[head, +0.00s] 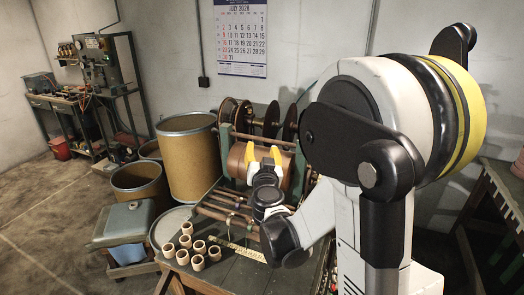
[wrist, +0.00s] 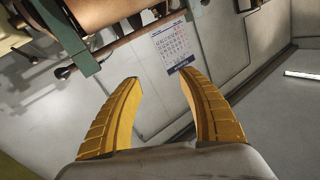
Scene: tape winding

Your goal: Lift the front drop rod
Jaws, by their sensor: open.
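The winder on the dark table has a green frame (head: 224,150) and a wide copper-brown roll (head: 236,160). Several thin brown rods (head: 222,213) lie across its lower front; I cannot tell for sure which is the front drop rod. In the wrist view, a dark-ended rod (wrist: 118,45) runs below the roll (wrist: 100,12), past a green bracket (wrist: 72,35). My gripper (head: 263,156) has yellow fingers spread with nothing between them. In the head view it overlaps the roll, above the lower rods. In the wrist view the fingertips (wrist: 158,78) are apart from the rod.
Several small tan rings (head: 198,262) and a yellow ruler (head: 238,249) lie on the table front. Large tan drums (head: 188,160) stand to the left. A grey-lidded bin (head: 127,220) is at the front left. A calendar (head: 241,38) hangs on the wall.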

